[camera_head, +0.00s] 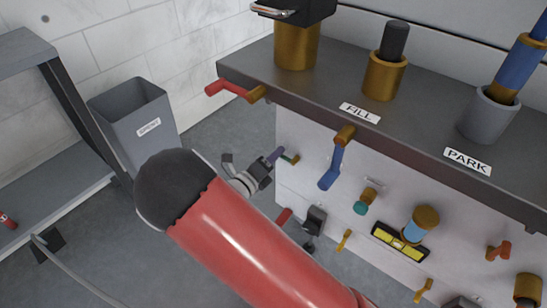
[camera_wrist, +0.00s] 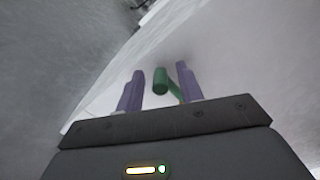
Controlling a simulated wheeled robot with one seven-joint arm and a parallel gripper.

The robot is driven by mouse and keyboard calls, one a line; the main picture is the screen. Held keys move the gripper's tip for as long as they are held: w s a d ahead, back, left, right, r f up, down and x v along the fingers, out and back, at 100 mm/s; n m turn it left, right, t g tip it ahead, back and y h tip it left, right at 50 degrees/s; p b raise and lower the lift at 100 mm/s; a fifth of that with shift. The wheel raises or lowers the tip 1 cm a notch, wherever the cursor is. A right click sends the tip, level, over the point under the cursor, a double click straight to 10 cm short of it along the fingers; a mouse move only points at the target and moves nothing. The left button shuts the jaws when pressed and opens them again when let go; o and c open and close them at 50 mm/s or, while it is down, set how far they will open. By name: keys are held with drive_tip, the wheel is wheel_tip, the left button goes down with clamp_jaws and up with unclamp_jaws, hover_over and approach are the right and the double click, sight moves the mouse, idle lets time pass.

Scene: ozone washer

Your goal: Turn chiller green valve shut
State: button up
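The green valve handle (camera_wrist: 160,80) shows in the wrist view as a short green bar with a thinner green stem that slants down right toward the right finger. My gripper (camera_wrist: 158,88) has its two purple fingers apart, one on each side of the handle. A gap shows between the left finger and the bar; I cannot tell whether the right finger touches the stem. In the head view my gripper (camera_head: 275,155) is at the left end of the white panel. A small part of the green valve (camera_head: 287,158) shows just beyond the fingertips.
A dark shelf (camera_head: 430,110) overhangs the white panel. A red handle (camera_head: 230,88) and a blue handle (camera_head: 331,167) hang near its edge. A teal knob (camera_head: 361,207) and a yellow level (camera_head: 400,242) are lower right. A grey bin (camera_head: 140,115) stands left on the floor.

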clamp_jaws()
drive_tip(key=shift+r+m, duration=0.2)
drive_tip(key=shift+m, duration=0.2)
idle(0.4)
drive_tip(key=m+p, duration=0.1)
drive_tip(key=r+m+p, duration=0.1)
drive_tip(key=m, duration=0.1)
drive_tip(key=shift+d+r, duration=0.1)
drive_tip(key=shift+r, duration=0.15)
drive_tip(key=m, duration=0.1)
drive_tip(key=r+m, duration=0.1)
drive_tip(key=m, duration=0.2)
drive_tip(key=shift+s+d+r+m, duration=0.3)
drive_tip(key=shift+s+d+r, duration=0.05)
drive_tip(key=shift+s+d, duration=0.05)
drive_tip(key=m, duration=0.2)
drive_tip(key=s+d+r+m+b, duration=0.1)
drive_tip(key=m, duration=0.1)
drive_tip(key=shift+d, duration=0.2)
drive_tip(key=m+b, duration=0.1)
drive_tip(key=m, duration=0.1)
drive_tip(key=s+d+m+b, duration=0.1)
drive_tip(key=m+b, duration=0.1)
drive_tip(key=m, duration=0.1)
drive_tip(key=shift+s+d+r+m, duration=0.25)
drive_tip(key=shift+d+r+m, duration=0.05)
drive_tip(key=shift+d+r, duration=0.1)
